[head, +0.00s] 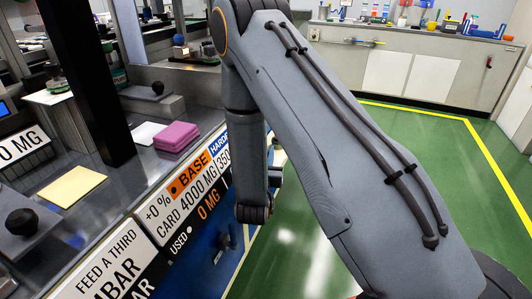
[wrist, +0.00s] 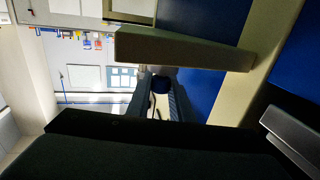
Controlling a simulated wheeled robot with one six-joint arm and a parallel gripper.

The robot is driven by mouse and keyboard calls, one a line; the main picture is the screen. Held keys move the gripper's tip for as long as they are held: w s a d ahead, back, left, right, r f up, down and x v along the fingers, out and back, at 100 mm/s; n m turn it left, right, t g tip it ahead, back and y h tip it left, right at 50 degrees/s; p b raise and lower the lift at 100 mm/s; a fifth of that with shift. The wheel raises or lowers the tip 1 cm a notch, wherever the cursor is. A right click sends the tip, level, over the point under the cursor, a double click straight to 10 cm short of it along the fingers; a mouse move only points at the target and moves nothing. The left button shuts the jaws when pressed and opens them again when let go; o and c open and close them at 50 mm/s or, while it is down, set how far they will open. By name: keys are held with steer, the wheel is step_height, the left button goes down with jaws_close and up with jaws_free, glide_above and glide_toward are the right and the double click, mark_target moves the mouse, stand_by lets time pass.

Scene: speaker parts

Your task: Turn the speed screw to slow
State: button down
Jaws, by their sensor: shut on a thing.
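In the wrist view my gripper (wrist: 158,104) has its two dark fingers close together around a small dark, rounded knob (wrist: 160,84), which I take to be the speed screw. The fingers are shut on it. The picture is dim, so the knob's markings and its turn position cannot be read. In the head view my arm reaches down beside the blue front of the bench, and the fingers and the screw cannot be made out clearly.
A pink block (head: 177,136), a yellow sheet (head: 72,186) and a black knob (head: 22,222) are on the bench at left. Large lettered signs (head: 185,205) run along its front edge. Green floor (head: 290,236) is open to the right of the bench.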

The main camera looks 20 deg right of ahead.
stand_by(0.4)
steer(key=c, duration=1.6)
jaws_free()
steer(key=shift+v, duration=3.85)
